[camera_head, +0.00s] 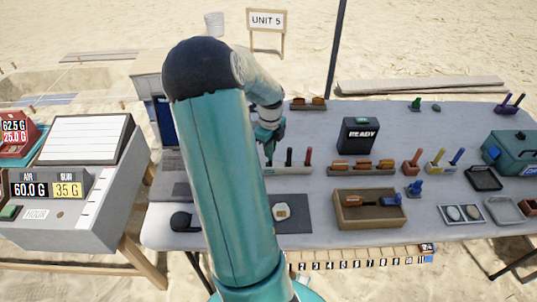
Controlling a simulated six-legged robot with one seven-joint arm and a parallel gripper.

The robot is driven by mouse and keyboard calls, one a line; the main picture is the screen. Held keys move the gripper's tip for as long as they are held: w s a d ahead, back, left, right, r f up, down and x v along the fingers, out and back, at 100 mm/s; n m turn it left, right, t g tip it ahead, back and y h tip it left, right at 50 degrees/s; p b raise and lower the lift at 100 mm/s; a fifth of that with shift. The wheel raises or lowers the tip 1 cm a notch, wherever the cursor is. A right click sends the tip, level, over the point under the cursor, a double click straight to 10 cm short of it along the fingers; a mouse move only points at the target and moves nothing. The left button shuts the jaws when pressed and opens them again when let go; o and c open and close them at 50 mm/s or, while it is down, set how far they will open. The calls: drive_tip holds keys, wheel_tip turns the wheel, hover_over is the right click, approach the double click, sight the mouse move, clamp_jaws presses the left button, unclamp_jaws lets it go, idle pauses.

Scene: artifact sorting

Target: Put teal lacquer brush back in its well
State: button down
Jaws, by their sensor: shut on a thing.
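My gripper (270,139) is shut above the left end of a pale brush rack (290,170). It is shut on a thin, upright thing that I take to be the teal lacquer brush (269,155). The gripper hides most of it, and I cannot tell whether its lower end is inside the rack's left well. A dark-handled brush (290,156) and a red-handled brush (308,156) stand upright in the rack, to the right of my gripper.
A rack with several orange-brown handles (361,170) stands to the right. Behind it is a black READY box (358,136). A wooden tray (345,218) and a dark mat (296,228) lie in front. My arm hides part of the table's left side.

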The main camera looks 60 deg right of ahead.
drive_tip(key=shift+w+d+f, duration=0.2)
drive_tip(key=shift+d+f, duration=0.05)
drive_tip(key=shift+f, duration=0.65)
drive_tip(key=shift+w+d+f, duration=0.2)
drive_tip(key=shift+d+f, duration=0.1)
drive_tip(key=shift+f, duration=0.6)
drive_tip(key=shift+w+d+f, duration=0.2)
drive_tip(key=shift+d+f, duration=0.05)
drive_tip(key=shift+f, duration=0.65)
drive_tip(key=shift+f, duration=0.1)
drive_tip(key=c, duration=1.4)
unclamp_jaws()
drive_tip(key=shift+o, duration=0.2)
wheel_tip(320, 180, up, 12)
